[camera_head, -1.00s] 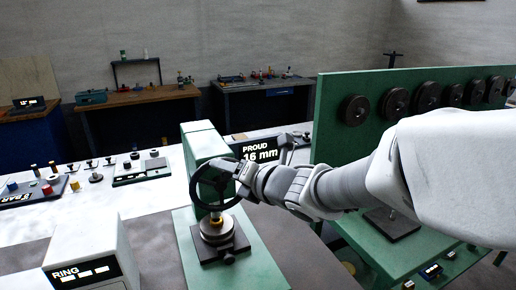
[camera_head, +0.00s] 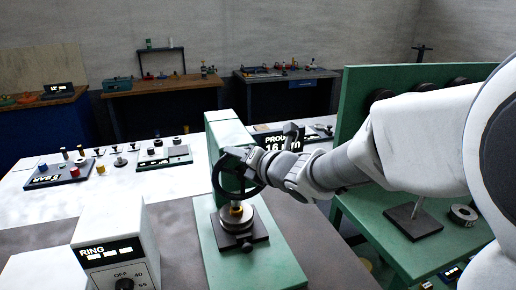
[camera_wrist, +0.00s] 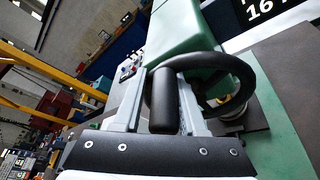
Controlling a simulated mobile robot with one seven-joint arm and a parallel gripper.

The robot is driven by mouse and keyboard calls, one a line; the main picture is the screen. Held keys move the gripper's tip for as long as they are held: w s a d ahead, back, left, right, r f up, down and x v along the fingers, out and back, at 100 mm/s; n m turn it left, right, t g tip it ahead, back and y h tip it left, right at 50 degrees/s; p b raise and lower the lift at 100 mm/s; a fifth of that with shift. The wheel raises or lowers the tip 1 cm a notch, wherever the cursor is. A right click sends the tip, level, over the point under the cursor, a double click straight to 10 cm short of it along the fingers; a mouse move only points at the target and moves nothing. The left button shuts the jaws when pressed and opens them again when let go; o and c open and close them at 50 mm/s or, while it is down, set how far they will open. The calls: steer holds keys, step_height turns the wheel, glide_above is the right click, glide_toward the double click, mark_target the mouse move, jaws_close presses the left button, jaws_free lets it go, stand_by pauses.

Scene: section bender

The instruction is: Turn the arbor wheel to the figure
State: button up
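The black arbor wheel (camera_head: 215,180) stands upright on the front of a green machine post (camera_head: 230,131), above a brass-coloured and grey round stack. My gripper (camera_head: 241,162) is at the wheel's upper right, reaching in from the right. In the wrist view the wheel rim (camera_wrist: 249,78) is just beyond the fingers. Its black cylindrical handle (camera_wrist: 164,103) lies between my two fingers (camera_wrist: 164,88), which appear closed on it. A dark display (camera_head: 277,143) behind the wheel reads PROUD and 16 mm, partly covered by my gripper; part of it shows in the wrist view (camera_wrist: 264,8).
A white RING box (camera_head: 112,225) with a dial stands at the front left. A green panel (camera_head: 356,110) with black discs rises on the right behind my arm. A white table (camera_head: 50,203) at left holds trays and small parts. Workbenches (camera_head: 165,85) stand along the back wall.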

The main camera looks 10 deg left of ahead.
steer(key=shift+d+f, duration=0.15)
steer(key=shift+f, duration=0.05)
jaws_close()
